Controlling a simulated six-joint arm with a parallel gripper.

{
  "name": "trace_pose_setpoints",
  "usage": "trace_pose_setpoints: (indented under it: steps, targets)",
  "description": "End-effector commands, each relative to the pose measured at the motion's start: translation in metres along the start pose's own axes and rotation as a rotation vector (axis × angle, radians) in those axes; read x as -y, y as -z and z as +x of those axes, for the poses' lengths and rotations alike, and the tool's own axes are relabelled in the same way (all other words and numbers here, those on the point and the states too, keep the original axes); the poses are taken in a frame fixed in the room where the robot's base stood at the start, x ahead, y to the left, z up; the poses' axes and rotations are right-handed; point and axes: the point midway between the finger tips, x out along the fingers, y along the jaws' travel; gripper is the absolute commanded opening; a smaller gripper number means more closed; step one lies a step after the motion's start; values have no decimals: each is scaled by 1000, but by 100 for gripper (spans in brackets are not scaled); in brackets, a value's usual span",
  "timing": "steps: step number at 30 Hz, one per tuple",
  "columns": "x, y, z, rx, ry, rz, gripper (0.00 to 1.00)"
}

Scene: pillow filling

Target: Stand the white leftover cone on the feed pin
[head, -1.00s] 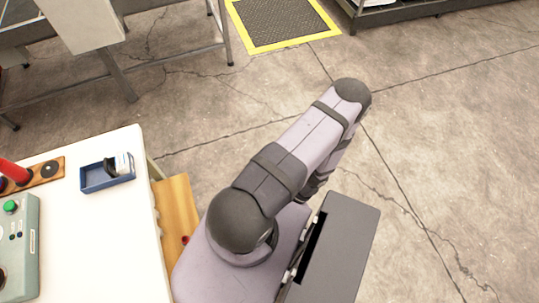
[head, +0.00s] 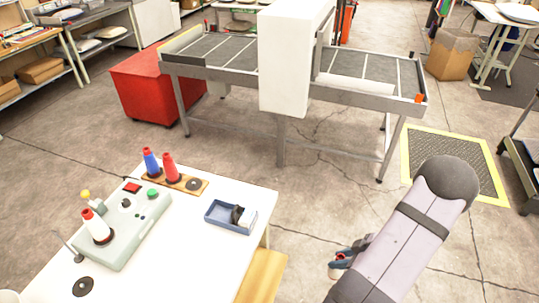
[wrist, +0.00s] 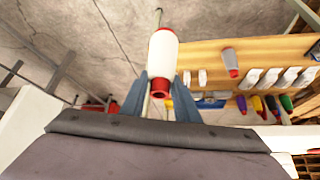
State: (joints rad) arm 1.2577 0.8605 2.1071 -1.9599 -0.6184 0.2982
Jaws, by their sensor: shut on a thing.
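My gripper (wrist: 160,92) has its blue-grey fingers shut on a white cone (wrist: 163,55) with red ends, in the wrist view. The cone is held clear of any surface. In the head view my gripper (head: 348,255) hangs low beside my arm, right of the white table; the held cone is hard to make out there. A second white cone (head: 100,228) with a red tip stands on the grey-green control box (head: 135,235). I cannot tell for sure which fitting is the feed pin.
A blue cone (head: 151,162) and a red cone (head: 171,168) stand on a wooden strip with a bare black disc (head: 194,184). A blue tray (head: 217,224) holds a dark object. A wooden shelf (wrist: 205,62) with several small items shows in the wrist view.

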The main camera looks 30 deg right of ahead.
Motion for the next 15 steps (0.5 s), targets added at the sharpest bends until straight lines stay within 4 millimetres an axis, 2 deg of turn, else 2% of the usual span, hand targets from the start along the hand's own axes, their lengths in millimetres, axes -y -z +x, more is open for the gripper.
trace_pose_setpoints:
  steps: [1,6,15]
  targets:
    - [-2,27,-1,0,-18,19,0]
    - [-1,100,-1,-1,-82,117,0]
    - [30,207,-5,-4,-169,251,0]
